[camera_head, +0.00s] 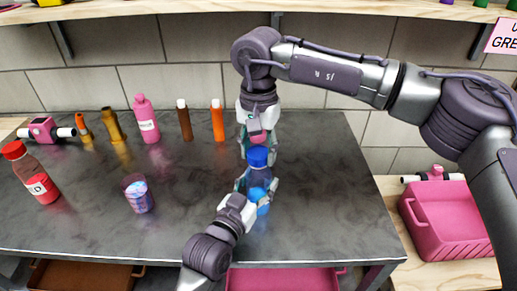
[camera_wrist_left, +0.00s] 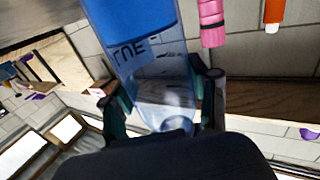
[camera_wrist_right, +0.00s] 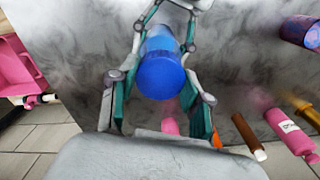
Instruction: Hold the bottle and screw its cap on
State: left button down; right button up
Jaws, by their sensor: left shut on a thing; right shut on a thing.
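A clear bottle with blue in it and a label (camera_wrist_left: 140,55) stands upright near the right side of the table; it also shows in the head view (camera_head: 260,176). My left gripper (camera_head: 256,185) is shut around its body from the front; its fingers lie on both sides in the left wrist view (camera_wrist_left: 165,95). The blue cap (camera_head: 257,156) is at the bottle's top, seen from above in the right wrist view (camera_wrist_right: 162,75). My right gripper (camera_head: 257,150) points down from above, shut on the cap. The seam between cap and bottle neck is not clear.
A pink bottle (camera_head: 146,118), a brown one (camera_head: 184,120) and an orange one (camera_head: 217,120) stand at the back. Another pink bottle (camera_wrist_right: 170,126) is behind my right gripper. A red-capped bottle (camera_head: 36,175) and a purple cup (camera_head: 139,194) stand left. The table's right end is clear.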

jog(key=m, duration=0.3)
jog(key=shift+m, duration=0.3)
jog(key=m, duration=1.2)
jog(key=shift+m, duration=0.4)
jog(key=m, duration=1)
jog(key=shift+w, duration=0.1)
jog(key=m, duration=0.4)
jog(key=shift+m, duration=0.3)
jog(key=o, duration=1.4)
jog(key=shift+c, duration=0.2)
